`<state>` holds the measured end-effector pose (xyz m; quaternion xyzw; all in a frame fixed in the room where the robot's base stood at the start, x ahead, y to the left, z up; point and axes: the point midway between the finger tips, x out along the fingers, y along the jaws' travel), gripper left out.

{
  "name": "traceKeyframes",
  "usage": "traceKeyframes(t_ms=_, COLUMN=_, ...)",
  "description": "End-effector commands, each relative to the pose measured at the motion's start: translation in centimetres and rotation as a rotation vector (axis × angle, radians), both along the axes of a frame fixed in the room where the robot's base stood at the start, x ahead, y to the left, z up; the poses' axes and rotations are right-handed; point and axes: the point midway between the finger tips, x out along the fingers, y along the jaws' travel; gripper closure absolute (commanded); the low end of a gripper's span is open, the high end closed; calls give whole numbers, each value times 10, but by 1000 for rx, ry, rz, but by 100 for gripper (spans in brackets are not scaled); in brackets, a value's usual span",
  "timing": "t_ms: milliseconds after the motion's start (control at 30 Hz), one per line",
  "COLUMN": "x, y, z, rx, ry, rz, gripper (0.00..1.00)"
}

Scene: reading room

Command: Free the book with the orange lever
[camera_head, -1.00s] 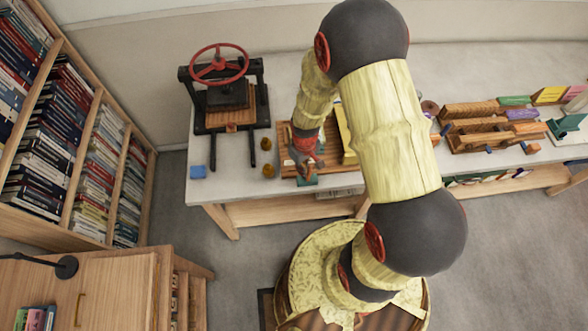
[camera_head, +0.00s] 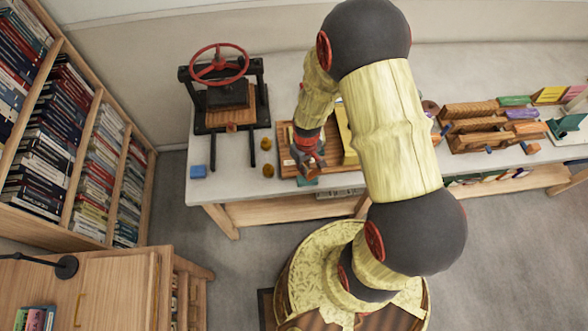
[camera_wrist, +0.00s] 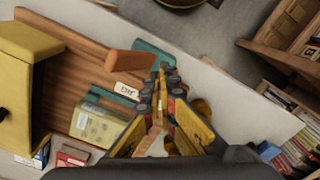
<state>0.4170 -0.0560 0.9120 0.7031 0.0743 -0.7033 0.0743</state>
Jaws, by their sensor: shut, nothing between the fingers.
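An orange-brown lever (camera_wrist: 130,60) sticks out over a wooden board (camera_wrist: 62,85) in the wrist view. Next to it are teal parts (camera_wrist: 152,52) and a small white label (camera_wrist: 126,91). A pale yellow-green block (camera_wrist: 97,125), possibly the book, lies on the board; I cannot tell how it is held. My gripper (camera_wrist: 161,75) is shut and empty, its tips just right of the lever's end; I cannot tell whether they touch. In the head view my gripper (camera_head: 311,172) is low over the front of the board (camera_head: 286,140), and my arm hides part of it.
A yellow housing (camera_wrist: 22,75) stands on the board. Left on the table are a black press with a red wheel (camera_head: 218,64), a blue block (camera_head: 198,171) and small brass knobs (camera_head: 267,170). Wooden racks (camera_head: 478,133) stand to the right. The table's front edge is close.

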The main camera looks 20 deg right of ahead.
Motion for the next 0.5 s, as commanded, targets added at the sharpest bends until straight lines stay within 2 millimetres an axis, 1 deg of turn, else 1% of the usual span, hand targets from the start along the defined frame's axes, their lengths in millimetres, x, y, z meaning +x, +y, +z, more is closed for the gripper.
traceKeyframes(t_ms=100, x=1, y=5, z=0, rx=0, ry=0, rz=0, gripper=100)
traceKeyframes(t_ms=267, x=2, y=6, z=2, rx=0, ry=0, rz=-2, gripper=100)
traceKeyframes(t_ms=367, x=2, y=6, z=8, rx=0, ry=0, rz=-2, gripper=100)
traceKeyframes(t_ms=500, x=2, y=6, z=21, rx=0, ry=-1, rz=-1, gripper=100)
